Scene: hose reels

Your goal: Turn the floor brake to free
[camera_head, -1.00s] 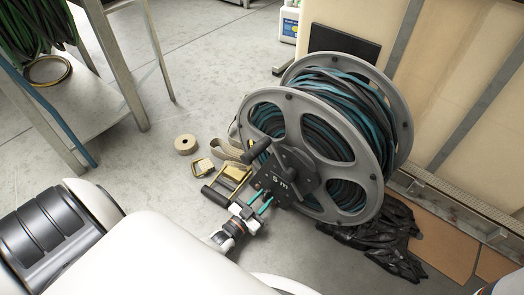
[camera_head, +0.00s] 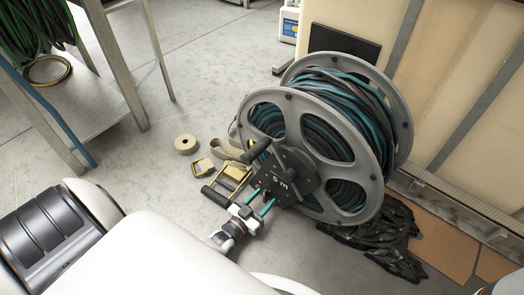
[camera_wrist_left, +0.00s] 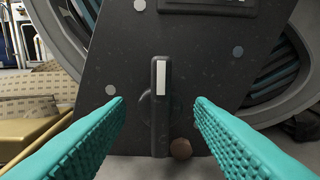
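The hose reel (camera_head: 392,112) stands on the floor with blue and black hose wound on it. A dark plate (camera_head: 297,178) with white lettering sits on its near side. In the left wrist view, a black lever (camera_wrist_left: 160,128) with a white stripe stands upright on the dark plate (camera_wrist_left: 215,85), with a round brown button at its lower right. I take this lever for the floor brake; the head view does not show it clearly. My left gripper (camera_head: 261,200) is open at the plate. Its teal fingers stand on either side of the lever, apart from it. My right gripper is not in view.
A crank with a black handle (camera_head: 256,150) sticks out just above my left gripper. A brass-coloured frame (camera_head: 236,174), a strap and a tape roll (camera_head: 185,144) lie to the left. A black plastic bag (camera_head: 385,240) lies to the right. A metal bench (camera_head: 95,110) stands at left.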

